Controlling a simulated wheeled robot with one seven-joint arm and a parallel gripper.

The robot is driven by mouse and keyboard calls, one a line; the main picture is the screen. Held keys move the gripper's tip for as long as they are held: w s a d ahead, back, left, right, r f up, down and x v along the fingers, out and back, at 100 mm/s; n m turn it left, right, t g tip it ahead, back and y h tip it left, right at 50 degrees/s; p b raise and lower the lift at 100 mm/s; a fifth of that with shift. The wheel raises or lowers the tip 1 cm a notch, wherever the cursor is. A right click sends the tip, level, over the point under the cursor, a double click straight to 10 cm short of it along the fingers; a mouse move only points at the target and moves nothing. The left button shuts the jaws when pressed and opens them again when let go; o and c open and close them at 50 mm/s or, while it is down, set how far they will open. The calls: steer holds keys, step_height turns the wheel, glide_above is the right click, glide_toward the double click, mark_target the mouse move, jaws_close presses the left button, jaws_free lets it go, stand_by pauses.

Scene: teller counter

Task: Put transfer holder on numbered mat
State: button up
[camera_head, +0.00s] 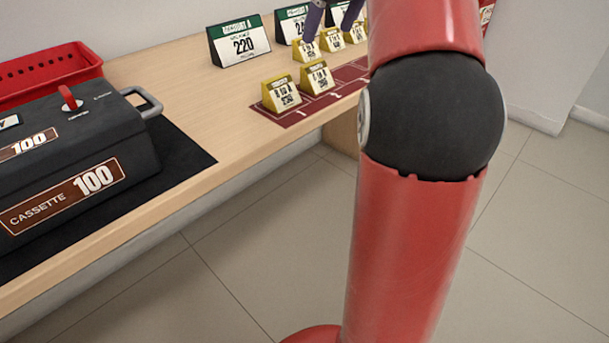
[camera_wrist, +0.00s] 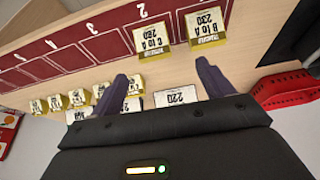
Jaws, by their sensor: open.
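The dark red numbered mat (camera_head: 350,72) runs along the counter's front edge; it shows upside down in the wrist view (camera_wrist: 70,60). Two yellow transfer holders stand upright on its near cells: the "B to A 230" holder (camera_head: 281,93) at cell 1 and the "C to A 260" holder (camera_head: 317,77) at cell 2. Several more yellow transfer holders (camera_head: 306,49) stand in a row behind the mat. My gripper (camera_head: 328,30) is open and empty, its purple fingers above that row. In the wrist view its fingers (camera_wrist: 163,87) are apart. My arm hides the mat's far end in the head view.
A green-and-white account sign "220" (camera_head: 239,42) stands behind the holders, with another (camera_head: 292,23) beside it. A black "100" cassette (camera_head: 75,150) lies on a black mat (camera_head: 180,155). A red basket (camera_head: 50,72) is behind it. Bare counter lies between cassette and holders.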

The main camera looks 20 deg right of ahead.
steer(key=s+a+f+m, duration=0.2)
steer(key=s+a+f, duration=0.6)
steer(key=s+a, duration=0.25)
steer(key=s+a+f, duration=0.2)
steer(key=s+f, duration=0.3)
steer(key=f, duration=0.3)
steer(key=s+a+f+m+t+h, duration=0.1)
steer(key=s+a+f, duration=0.2)
steer(key=s+f, duration=0.3)
steer(key=shift+a+f+m, duration=0.2)
steer(key=shift+f+m, duration=0.1)
steer(key=shift+f, duration=0.55)
steer(key=shift+s+r, duration=0.1)
